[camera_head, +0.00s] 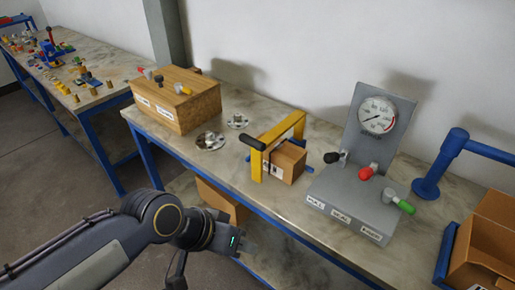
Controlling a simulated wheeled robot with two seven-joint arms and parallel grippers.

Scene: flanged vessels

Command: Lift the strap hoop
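The strap hoop appears to be the yellow frame (281,126) on the workbench, standing upright around or beside a small cardboard box (290,163). A black grip (255,142) sticks out at its near upper corner. My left gripper (246,250) is low in front of the bench's front edge, apart from the hoop and below it. Its fingers are too small and dark to tell whether they are open or shut. My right gripper is not in view.
A gauge panel (378,118) with black, red and green handles stands right of the hoop. A wooden box (176,100) and metal flanges (210,141) are to its left. A blue stand (427,188) and open carton (490,240) are at far right. Bare bench lies before the hoop.

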